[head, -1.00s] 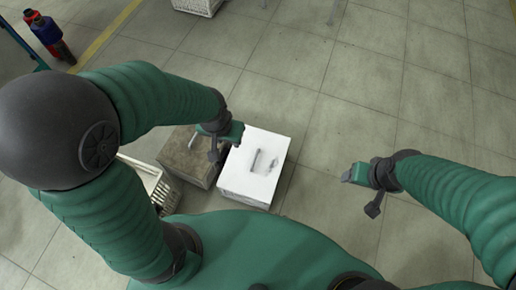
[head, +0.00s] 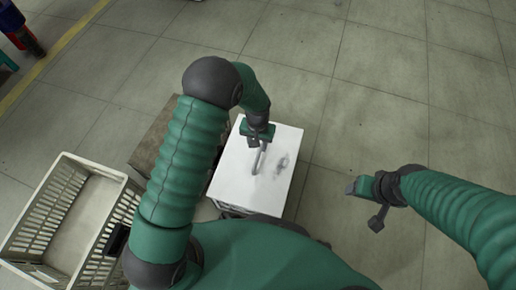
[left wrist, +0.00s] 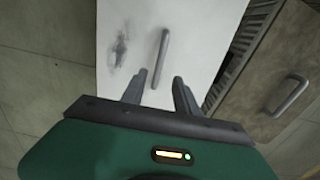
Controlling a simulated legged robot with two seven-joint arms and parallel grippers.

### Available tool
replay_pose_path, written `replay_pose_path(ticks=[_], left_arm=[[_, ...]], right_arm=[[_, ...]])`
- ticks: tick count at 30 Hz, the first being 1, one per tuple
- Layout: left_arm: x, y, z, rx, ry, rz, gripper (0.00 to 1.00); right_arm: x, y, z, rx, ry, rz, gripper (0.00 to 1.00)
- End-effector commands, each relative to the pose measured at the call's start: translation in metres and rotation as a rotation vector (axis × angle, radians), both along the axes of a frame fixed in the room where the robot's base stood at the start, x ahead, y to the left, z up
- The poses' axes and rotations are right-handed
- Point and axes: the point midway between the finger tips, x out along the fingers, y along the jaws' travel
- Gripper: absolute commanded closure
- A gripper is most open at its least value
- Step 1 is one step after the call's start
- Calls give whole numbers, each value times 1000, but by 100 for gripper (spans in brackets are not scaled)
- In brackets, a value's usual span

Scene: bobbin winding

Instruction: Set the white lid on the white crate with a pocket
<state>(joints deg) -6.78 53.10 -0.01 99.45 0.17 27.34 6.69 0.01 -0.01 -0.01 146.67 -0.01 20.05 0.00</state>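The white lid (head: 284,150) has a grey bar handle (head: 260,158) and a dark smudge beside it. It lies flat on top of something slatted and dark, mostly hidden beneath it. My left gripper (head: 256,142) is over the lid at the handle. In the left wrist view its two fingers (left wrist: 160,92) are apart, with the handle (left wrist: 161,55) in line between and beyond them; contact does not show. An open-topped white slatted crate (head: 42,212) stands empty at the left, with a dark patch on its right side, possibly the pocket. My right gripper (head: 367,203) is open and empty.
A brown lid or box top (head: 154,142) stands left of the white lid, partly behind my left arm; its handle shows in the left wrist view (left wrist: 291,97). Tiled floor is clear on the right and at the back. Coloured objects (head: 22,32) stand far left.

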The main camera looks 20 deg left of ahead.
Motion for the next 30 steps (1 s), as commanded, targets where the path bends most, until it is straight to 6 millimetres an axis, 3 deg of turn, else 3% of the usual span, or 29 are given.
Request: replay_pose_path(ticks=[11,19,28,30], left_arm=[[-1,-1,-54,1,1,-1,64],[-1,0,-82,2,2,-1,64],[0,-1,-85,1,0,-1,64],[0,-1,-85,1,0,-1,72]], right_arm=[[0,0,-55,0,0,0,31],[0,0,-61,0,0,0,31],[0,0,-61,0,0,0,31],[0,0,-61,0,0,0,31]])
